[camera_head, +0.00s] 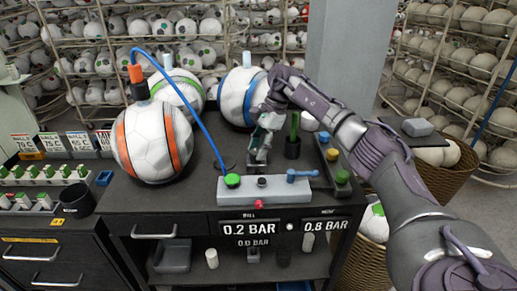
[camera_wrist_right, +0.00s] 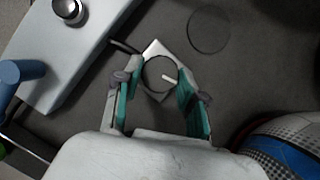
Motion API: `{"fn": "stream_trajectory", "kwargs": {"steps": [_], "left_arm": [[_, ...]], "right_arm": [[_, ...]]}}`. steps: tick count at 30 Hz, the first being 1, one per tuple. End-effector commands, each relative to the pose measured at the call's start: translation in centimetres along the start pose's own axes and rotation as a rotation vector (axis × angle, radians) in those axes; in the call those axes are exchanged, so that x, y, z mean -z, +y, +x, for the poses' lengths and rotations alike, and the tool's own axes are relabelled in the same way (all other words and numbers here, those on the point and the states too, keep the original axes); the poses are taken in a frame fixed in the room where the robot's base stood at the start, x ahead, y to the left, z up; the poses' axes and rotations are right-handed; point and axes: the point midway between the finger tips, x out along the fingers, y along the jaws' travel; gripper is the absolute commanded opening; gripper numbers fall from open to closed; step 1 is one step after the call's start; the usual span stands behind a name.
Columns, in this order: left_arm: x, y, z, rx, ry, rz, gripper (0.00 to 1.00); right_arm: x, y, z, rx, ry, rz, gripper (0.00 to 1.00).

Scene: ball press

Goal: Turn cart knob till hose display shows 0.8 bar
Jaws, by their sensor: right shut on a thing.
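In the right wrist view a round dark knob (camera_wrist_right: 157,72) with a white pointer line sits on a white square plate. My right gripper (camera_wrist_right: 158,84) has its green-padded fingers shut on the knob from both sides. In the head view my right gripper (camera_head: 261,150) points down onto the cart top (camera_head: 130,205), and its fingers hide the knob there. The displays on the cart front show 0.2 BAR (camera_head: 249,229) at left, 0.8 BAR (camera_head: 324,225) at right and 0.0 BAR (camera_head: 254,243) below; their small labels are hard to read. My left gripper is out of view.
A grey block (camera_head: 262,193) with a green button and blue lever (camera_head: 302,174) stands in front of the knob. An orange-striped ball (camera_head: 152,141) with a blue hose (camera_head: 205,128) is at left.

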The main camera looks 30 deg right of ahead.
Motion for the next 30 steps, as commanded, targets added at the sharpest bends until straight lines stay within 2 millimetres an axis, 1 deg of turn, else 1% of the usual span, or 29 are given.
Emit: {"fn": "stream_trajectory", "kwargs": {"steps": [12, 13, 17, 26, 29, 30], "left_arm": [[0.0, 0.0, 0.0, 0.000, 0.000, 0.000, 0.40], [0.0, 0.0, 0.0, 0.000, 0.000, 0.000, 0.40], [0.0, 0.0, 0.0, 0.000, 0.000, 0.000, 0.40], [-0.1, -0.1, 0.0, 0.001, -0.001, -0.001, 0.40], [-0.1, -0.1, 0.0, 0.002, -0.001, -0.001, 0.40], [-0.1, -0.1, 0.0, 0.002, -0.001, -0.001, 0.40]], "right_arm": [[0.0, -0.1, -0.2, 0.003, -0.001, -0.006, 0.06], [0.0, -0.1, -0.2, 0.003, -0.001, -0.006, 0.44], [0.0, -0.1, -0.1, 0.002, 0.000, -0.006, 0.66], [0.0, 0.0, -0.1, 0.000, 0.000, -0.005, 0.66], [0.0, -0.1, -0.7, 0.001, 0.000, -0.005, 0.66], [0.0, -0.1, -1.2, 0.003, 0.000, -0.005, 0.66]]}}
